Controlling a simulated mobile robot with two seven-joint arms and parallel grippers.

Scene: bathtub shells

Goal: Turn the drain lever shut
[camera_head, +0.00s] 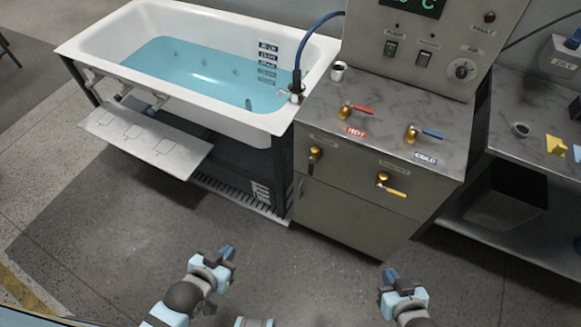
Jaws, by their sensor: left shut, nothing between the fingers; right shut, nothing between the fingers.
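Two brass valves sit on the grey cabinet's front, under small labels too small to read. The left one has a dark lever (311,167) hanging down. The right one has a yellow lever (393,190) pointing right and slightly down. I cannot tell from the labels which is the drain lever. The white bathtub (308,75) holds blue water (200,70). My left gripper (228,254) is shut and empty over the floor, in front of the cabinet and apart from it. My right gripper (390,275) is shut and empty, below the yellow lever in the picture and apart from it.
On the cabinet top are a red hot lever (363,111), a blue cold lever (432,134) and a white cup (339,70). A control panel (440,50) stands behind. A side table (540,167) is at right. A pale shelf (145,140) juts from the tub. The floor ahead is clear.

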